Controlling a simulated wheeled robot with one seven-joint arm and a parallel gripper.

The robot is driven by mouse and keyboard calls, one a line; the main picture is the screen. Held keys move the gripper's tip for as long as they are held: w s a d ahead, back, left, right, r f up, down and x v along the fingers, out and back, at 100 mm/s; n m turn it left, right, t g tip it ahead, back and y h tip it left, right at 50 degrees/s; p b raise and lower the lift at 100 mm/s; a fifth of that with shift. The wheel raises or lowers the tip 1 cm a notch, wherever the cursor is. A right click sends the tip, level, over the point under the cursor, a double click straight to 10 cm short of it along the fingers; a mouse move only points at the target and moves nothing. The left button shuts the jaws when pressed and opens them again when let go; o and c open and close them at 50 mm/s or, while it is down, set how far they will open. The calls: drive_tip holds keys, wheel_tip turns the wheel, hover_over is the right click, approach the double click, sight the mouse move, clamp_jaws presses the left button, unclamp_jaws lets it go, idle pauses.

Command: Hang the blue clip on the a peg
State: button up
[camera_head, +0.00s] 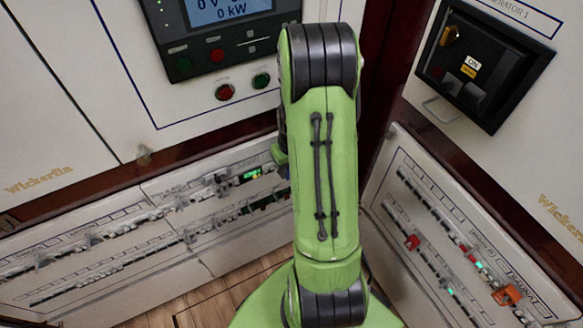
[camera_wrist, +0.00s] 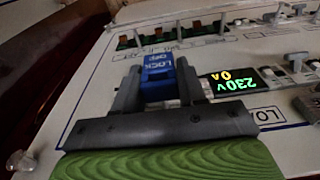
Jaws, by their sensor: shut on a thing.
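The blue clip (camera_wrist: 158,75), with white lock-off lettering, is between the two grey fingers of my gripper (camera_wrist: 157,84) in the wrist view. The gripper is shut on it. The clip is over a row of breakers on a pale panel, left of a lit 230V display (camera_wrist: 231,84); I cannot tell whether it touches a breaker. A small clear peg-like knob (camera_wrist: 20,161) shows at the lower left of the wrist view, and a similar pale knob (camera_head: 145,154) is on the left cabinet in the head view.
A breaker panel (camera_head: 120,272) spans the lower left; another panel (camera_head: 462,245) with red and orange parts is at right. A dark switch box (camera_head: 480,65) and a control box (camera_head: 222,45) with red and green buttons are higher up. Wooden floor (camera_head: 215,300) lies below.

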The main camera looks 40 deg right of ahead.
drive_tip(key=shift+w+d, duration=0.2)
drive_tip(key=shift+w, duration=0.45)
drive_tip(key=o, duration=1.1)
drive_tip(key=r+p, duration=0.2)
drive_tip(key=r, duration=0.3)
drive_tip(key=s+r+p, duration=0.1)
drive_tip(key=r+p, duration=0.1)
drive_tip(key=r, duration=0.3)
drive_tip(key=s+r+p, duration=0.1)
drive_tip(key=r, duration=0.4)
drive_tip(key=shift+a+r+p, duration=0.25)
drive_tip(key=shift+r+p, duration=0.1)
drive_tip(key=shift+p, duration=0.05)
drive_tip(key=shift+c, duration=0.2)
